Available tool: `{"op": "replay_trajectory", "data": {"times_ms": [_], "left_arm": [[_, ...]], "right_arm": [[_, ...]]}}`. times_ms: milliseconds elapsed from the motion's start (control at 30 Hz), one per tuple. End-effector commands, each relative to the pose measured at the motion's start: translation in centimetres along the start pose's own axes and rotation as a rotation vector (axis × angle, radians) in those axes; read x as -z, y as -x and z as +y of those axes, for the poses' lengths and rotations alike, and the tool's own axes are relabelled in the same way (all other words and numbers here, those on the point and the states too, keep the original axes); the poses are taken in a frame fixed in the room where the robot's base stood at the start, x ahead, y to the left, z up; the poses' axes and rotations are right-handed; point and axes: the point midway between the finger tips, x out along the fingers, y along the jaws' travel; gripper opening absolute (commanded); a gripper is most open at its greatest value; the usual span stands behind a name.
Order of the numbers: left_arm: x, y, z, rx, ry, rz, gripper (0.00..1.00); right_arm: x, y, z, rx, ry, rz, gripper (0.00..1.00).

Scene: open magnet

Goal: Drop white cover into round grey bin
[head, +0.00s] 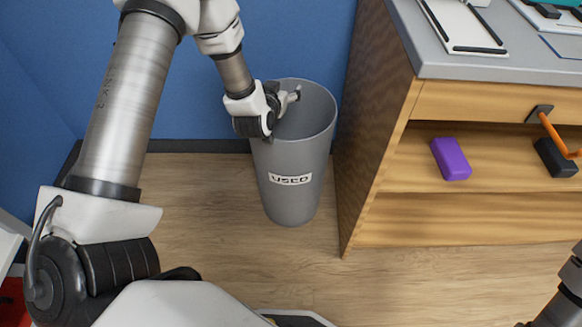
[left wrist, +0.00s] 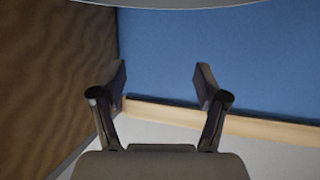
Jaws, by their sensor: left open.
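The round grey bin (head: 291,196), labelled "USED", stands upright on the floor against the blue wall, left of the wooden cabinet. My left gripper (head: 292,97) is at the bin's mouth, over its left rim. Its two fingers are apart in the left wrist view (left wrist: 162,85), with nothing between them. I cannot make out a loose white cover in either view. The inside of the bin is mostly hidden by its front wall and my gripper. Only part of my right arm shows at the lower right edge of the head view; its fingers are not seen.
The wooden cabinet (head: 375,150) stands close beside the bin on the right.

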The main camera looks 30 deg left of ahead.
Motion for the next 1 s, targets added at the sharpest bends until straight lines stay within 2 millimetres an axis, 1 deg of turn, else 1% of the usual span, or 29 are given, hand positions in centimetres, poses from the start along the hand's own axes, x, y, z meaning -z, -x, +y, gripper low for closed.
{"op": "replay_trajectory", "data": {"times_ms": [300, 433, 500, 600, 1000], "left_arm": [[0.0, 7.7, 0.0, -0.001, 0.001, -0.002, 0.74], [0.0, 10.0, 0.0, 0.0, 0.001, -0.001, 0.74], [0.0, 10.6, 0.0, 0.001, 0.0, 0.0, 0.74], [0.0, 10.9, 0.0, 0.001, 0.0, 0.001, 0.74], [0.0, 10.8, 0.0, 0.0, 0.0, 0.0, 0.74]], "right_arm": [[0.0, 0.0, 0.0, 0.0, 0.0, 0.0, 0.4], [0.0, 0.0, 0.0, 0.0, 0.0, 0.0, 0.4], [0.0, 0.0, 0.0, 0.0, 0.0, 0.0, 0.4], [0.0, 0.0, 0.0, 0.0, 0.0, 0.0, 0.4], [0.0, 0.0, 0.0, 0.0, 0.0, 0.0, 0.4]]}}
